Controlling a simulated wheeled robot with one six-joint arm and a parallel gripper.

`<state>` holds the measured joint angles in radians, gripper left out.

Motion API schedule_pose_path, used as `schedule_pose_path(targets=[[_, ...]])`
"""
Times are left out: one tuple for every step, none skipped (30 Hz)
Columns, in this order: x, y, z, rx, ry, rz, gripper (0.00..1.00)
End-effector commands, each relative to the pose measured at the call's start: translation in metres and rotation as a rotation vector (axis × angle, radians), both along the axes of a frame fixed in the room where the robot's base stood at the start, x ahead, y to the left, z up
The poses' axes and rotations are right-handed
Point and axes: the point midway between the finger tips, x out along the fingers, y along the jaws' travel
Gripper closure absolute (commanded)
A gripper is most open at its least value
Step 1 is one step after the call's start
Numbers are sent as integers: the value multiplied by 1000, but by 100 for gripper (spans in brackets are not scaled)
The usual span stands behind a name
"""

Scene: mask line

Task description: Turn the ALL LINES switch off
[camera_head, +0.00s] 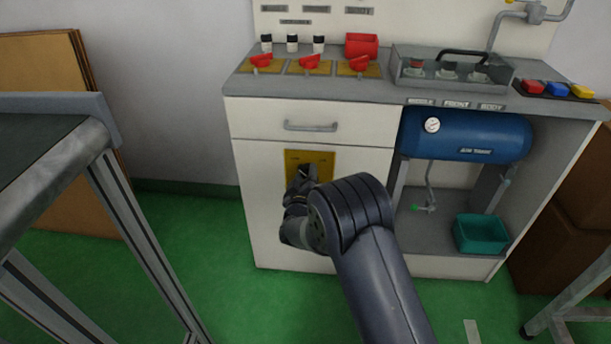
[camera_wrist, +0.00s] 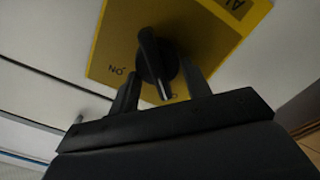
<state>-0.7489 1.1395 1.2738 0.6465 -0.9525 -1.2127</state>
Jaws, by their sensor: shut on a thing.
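The ALL LINES switch is a black rotary knob (camera_wrist: 157,62) on a yellow plate (camera_wrist: 112,45). In the head view the plate (camera_head: 323,157) is on the white cabinet door below the drawer. My gripper (camera_head: 302,178) is at the plate and hides much of the knob. In the wrist view my gripper (camera_wrist: 161,74) has one finger on each side of the knob, shut on it. The knob's pale pointer mark lies toward the gripper, beside a partly hidden letter. An ON label shows left of the knob. Only the start of the plate's title shows.
A drawer handle (camera_head: 311,126) projects above the plate. Red valve handles (camera_head: 310,62) stand on the counter. A blue air tank (camera_head: 470,134) and a teal bin (camera_head: 481,234) are at right. A metal-framed table (camera_head: 100,128) stands at left. Green floor lies between.

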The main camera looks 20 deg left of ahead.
Motion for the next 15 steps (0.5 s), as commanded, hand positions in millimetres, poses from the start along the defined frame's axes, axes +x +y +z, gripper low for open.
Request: schedule_pose_path(targets=[[0,0,0,-2,0,0,77],[0,0,0,-2,0,0,77],[0,0,0,-2,0,0,77],[0,0,0,-2,0,1,77],[0,0,0,-2,0,1,77],[0,0,0,-2,0,1,77],[0,0,0,-2,1,0,77],[0,0,0,-2,1,0,77],[0,0,0,-2,1,0,77],[0,0,0,-2,1,0,52],[0,0,0,-2,1,0,50],[0,0,0,-1,1,0,46],[0,0,0,-1,0,-1,44],[0,0,0,-1,0,-1,41],[0,0,0,-1,0,0,38]])
